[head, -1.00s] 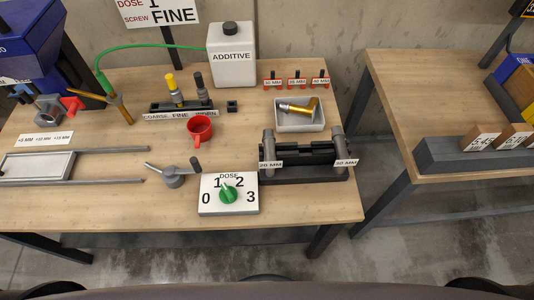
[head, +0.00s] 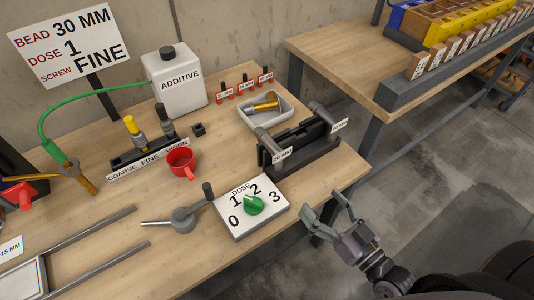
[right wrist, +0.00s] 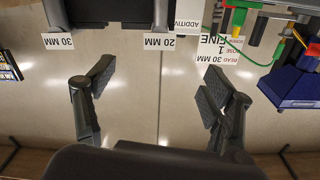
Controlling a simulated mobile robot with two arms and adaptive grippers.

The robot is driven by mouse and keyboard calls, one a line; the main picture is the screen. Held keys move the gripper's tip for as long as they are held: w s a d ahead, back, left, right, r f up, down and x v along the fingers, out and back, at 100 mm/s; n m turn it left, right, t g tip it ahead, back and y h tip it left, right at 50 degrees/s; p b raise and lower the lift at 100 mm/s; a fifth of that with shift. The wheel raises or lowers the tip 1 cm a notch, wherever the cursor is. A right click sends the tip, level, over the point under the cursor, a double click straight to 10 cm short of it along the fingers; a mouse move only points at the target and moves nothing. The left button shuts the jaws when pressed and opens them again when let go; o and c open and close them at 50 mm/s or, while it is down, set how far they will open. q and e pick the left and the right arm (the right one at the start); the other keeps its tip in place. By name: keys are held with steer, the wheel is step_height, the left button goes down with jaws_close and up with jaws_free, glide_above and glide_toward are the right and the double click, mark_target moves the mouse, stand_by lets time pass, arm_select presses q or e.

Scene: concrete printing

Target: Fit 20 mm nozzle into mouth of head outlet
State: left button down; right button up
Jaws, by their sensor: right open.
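The 20 mm nozzle is the grey cylinder (head: 268,141) at the left end of the black rack (head: 300,158), above the 20 MM label. It also shows at the top of the right wrist view (right wrist: 160,14). The grey 30 mm nozzle (head: 322,112) stands at the rack's other end. My right gripper (head: 325,206) is open and empty, off the table's front edge, below and right of the rack. The blue machine (right wrist: 292,86) shows upside down in the right wrist view; I cannot make out its outlet mouth. My left gripper is not in view.
The dose box (head: 238,222) with a green knob and a grey crank (head: 183,219) lie left of my right gripper. A second table (head: 340,50) is at right.

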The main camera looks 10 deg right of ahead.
glide_toward(281, 159)
steer(key=x, duration=0.3)
steer(key=p+x, duration=0.1)
steer(key=shift+w+d+f, duration=0.1)
steer(key=shift+w+d, duration=0.05)
steer(key=shift+w, duration=0.3)
steer(key=x, duration=0.2)
steer(key=p+x, duration=0.1)
steer(key=x, duration=0.1)
steer(key=shift+a, duration=0.35)
steer(key=shift+w+a, duration=0.2)
steer(key=shift+w, duration=0.3)
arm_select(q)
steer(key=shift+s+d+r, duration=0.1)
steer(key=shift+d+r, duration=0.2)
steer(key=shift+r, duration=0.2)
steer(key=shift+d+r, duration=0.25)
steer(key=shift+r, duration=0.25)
arm_select(e)
steer(key=shift+c, duration=0.5)
